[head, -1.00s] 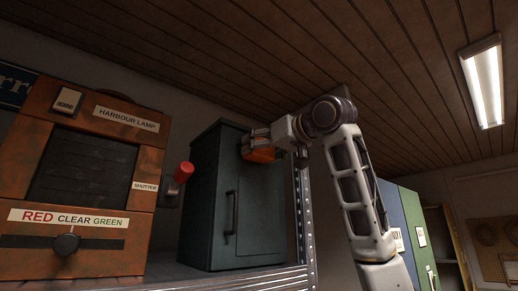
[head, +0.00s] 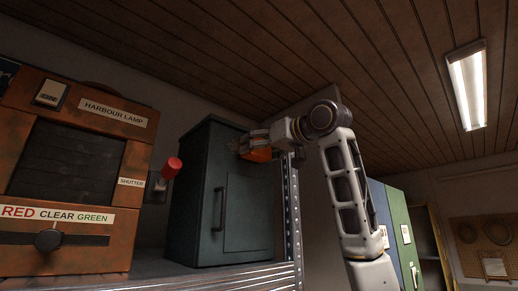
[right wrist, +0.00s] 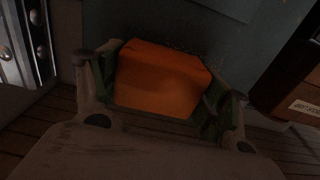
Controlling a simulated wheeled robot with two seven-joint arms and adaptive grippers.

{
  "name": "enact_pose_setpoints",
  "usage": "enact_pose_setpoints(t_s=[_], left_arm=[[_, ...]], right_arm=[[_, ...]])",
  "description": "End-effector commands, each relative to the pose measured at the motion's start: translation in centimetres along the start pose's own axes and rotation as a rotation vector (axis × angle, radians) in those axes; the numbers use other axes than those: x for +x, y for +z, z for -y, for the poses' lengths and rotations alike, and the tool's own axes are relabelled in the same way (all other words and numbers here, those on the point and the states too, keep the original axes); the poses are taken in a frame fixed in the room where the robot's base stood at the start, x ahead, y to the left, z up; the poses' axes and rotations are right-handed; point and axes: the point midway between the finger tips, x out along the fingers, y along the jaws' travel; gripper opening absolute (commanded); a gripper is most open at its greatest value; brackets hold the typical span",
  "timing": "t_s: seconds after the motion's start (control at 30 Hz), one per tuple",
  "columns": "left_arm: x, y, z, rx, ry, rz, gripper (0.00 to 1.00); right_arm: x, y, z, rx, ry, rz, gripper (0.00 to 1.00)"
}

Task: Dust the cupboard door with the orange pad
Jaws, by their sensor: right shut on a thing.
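The cupboard (head: 190,200) is a dark grey-green metal box on a shelf, with its door (head: 247,205) shut and a vertical handle (head: 222,207) on the door's left side. My right gripper (head: 250,146) is shut on the orange pad (head: 259,155) at the upper part of the cupboard's front. In the right wrist view the orange pad (right wrist: 160,78) sits between the two fingers, with the grey-green surface just beyond it. The pad looks close to or against the door; contact itself is hidden. My left gripper is not in view.
An orange harbour lamp box (head: 75,170) stands left of the cupboard, with a red-tipped lever (head: 171,168) between them. A perforated metal shelf post (head: 291,215) rises just right of the cupboard. Blue and green cabinets (head: 396,225) stand further right.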

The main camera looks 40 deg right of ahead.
Motion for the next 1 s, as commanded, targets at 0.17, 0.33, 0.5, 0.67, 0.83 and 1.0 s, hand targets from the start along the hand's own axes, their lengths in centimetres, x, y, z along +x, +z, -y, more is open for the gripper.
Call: enact_pose_setpoints(t_s=[0.17,0.33,0.5,0.67,0.83,1.0], left_arm=[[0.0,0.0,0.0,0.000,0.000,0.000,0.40],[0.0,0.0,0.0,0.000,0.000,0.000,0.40],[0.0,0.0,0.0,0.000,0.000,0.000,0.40],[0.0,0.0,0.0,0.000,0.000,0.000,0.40],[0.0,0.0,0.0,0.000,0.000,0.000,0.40],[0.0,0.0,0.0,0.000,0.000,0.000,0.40]], right_arm=[[0.1,0.1,-0.8,0.003,0.002,0.003,0.56],[0.1,0.1,-1.7,0.003,0.002,0.003,0.56],[0.0,0.1,-2.6,0.003,0.002,0.003,0.56],[0.0,0.1,-3.5,0.002,0.002,0.003,0.56],[0.0,0.1,-4.0,0.002,0.001,0.002,0.56],[-0.1,0.1,-4.0,0.001,0.001,0.002,0.56]])
